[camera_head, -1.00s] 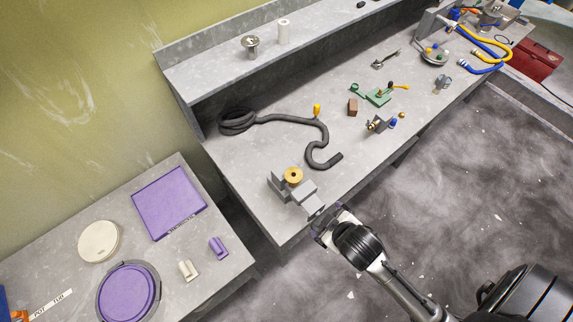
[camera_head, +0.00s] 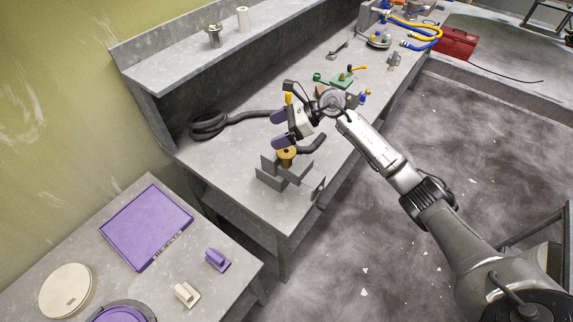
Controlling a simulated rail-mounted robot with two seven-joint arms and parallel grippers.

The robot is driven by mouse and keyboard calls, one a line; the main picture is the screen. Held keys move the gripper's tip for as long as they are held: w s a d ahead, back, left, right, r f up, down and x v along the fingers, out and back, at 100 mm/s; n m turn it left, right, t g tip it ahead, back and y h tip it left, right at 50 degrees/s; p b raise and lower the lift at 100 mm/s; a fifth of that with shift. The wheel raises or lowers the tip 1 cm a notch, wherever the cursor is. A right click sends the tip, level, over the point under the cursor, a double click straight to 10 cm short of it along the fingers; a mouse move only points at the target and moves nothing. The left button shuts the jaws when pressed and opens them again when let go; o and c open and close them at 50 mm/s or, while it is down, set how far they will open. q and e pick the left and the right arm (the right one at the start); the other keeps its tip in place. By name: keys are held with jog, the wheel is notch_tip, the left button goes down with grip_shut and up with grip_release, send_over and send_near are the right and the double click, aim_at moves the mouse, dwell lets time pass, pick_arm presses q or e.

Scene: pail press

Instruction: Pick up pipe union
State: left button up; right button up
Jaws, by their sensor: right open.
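A brass-coloured round piece (camera_head: 287,153), which looks like the pipe union, sits upright at the grey vise (camera_head: 270,178) near the front end of the workbench. My right gripper (camera_head: 279,130) is open, with two purple-grey fingers spread apart. It hangs just above and behind the brass piece in the picture. No contact with it can be made out. The gripper and wrist cover part of the bench and the hose behind. My left gripper is not in view.
A black hose (camera_head: 208,123) lies coiled on the bench behind the vise. A green tool (camera_head: 341,81) lies farther along. A raised shelf (camera_head: 180,65) runs along the back. A lower table with a purple tray (camera_head: 128,222) stands at left. Open floor lies at right.

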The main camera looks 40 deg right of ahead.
jog(key=s+d+f+n+g+h+b, duration=0.1)
jog(key=d+g+h, duration=0.1)
jog(key=d, duration=0.4)
jog(key=s+d+f+g+h+b, duration=0.1)
jog(key=d+h, duration=0.2)
jog(key=d, duration=0.2)
send_near(288, 151)
jog(key=x, duration=0.4)
jog(key=shift+w+d+f, duration=0.1)
jog(key=shift+w+d, duration=0.15)
jog(key=shift+w, duration=0.05)
jog(key=shift+w+a+f+g+p, duration=0.1)
jog(key=shift+a+f+g+p, duration=0.25)
jog(key=shift+p, duration=0.1)
jog(key=x, duration=0.3)
jog(key=shift+a+f+p, duration=0.1)
jog(key=shift+a+p, duration=0.15)
jog(key=shift+p, duration=0.05)
jog(key=shift+w+a+f, duration=0.1)
jog(key=shift+a+f, duration=0.05)
jog(key=shift+f, duration=0.2)
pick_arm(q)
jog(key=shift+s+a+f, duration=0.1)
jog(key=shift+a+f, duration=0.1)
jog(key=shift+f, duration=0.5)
pick_arm(e)
jog(key=shift+f, duration=0.1)
